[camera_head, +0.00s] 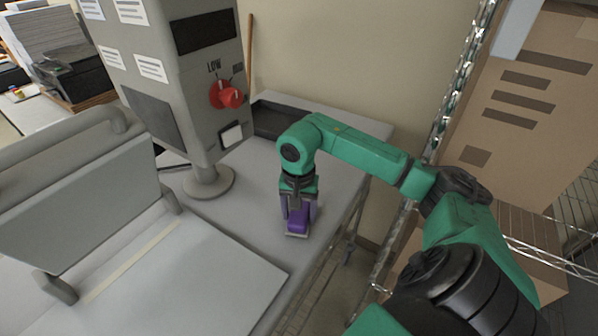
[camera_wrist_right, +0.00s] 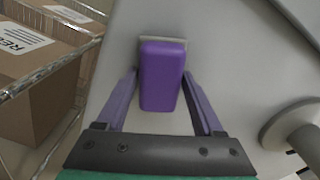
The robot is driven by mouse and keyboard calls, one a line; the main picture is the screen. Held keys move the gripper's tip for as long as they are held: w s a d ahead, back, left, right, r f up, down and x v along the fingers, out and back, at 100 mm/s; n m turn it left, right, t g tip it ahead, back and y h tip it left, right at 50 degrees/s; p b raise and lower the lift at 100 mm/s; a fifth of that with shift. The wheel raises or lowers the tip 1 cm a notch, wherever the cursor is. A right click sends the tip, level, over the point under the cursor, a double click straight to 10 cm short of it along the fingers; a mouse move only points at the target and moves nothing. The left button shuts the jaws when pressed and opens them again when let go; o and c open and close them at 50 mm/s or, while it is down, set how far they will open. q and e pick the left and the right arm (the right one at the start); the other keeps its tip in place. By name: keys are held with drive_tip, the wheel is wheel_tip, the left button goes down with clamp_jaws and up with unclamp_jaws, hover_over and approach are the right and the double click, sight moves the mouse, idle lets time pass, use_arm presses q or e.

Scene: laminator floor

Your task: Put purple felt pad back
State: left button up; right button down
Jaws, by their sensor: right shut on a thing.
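The purple felt pad (camera_head: 298,219) is a small purple block with a pale layer at one end. It is at the right side of the grey table, between the fingers of my right gripper (camera_head: 299,212). In the right wrist view the pad (camera_wrist_right: 162,76) lies between the two purple-grey fingers of the gripper (camera_wrist_right: 162,98), which is shut on it. The pad is at or just above the table top; I cannot tell whether it touches. My left gripper is not in view.
A grey control box (camera_head: 170,75) with a red knob stands on a round post left of the gripper. A dark tray (camera_head: 275,118) lies at the back. A wire rack (camera_head: 455,90) with cardboard boxes (camera_head: 520,110) stands right of the table edge. Table around the pad is clear.

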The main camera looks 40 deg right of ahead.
sight(298, 212)
drive_tip(key=shift+w+f, duration=0.1)
drive_tip(key=shift+f, duration=0.1)
unclamp_jaws()
drive_tip(key=shift+r, duration=0.1)
drive_tip(key=shift+r, duration=0.2)
wheel_tip(298, 212, up, 7)
drive_tip(key=b, duration=0.3)
wheel_tip(298, 212, up, 5)
drive_tip(key=shift+a+f+p, duration=0.1)
drive_tip(key=shift+p, duration=0.9)
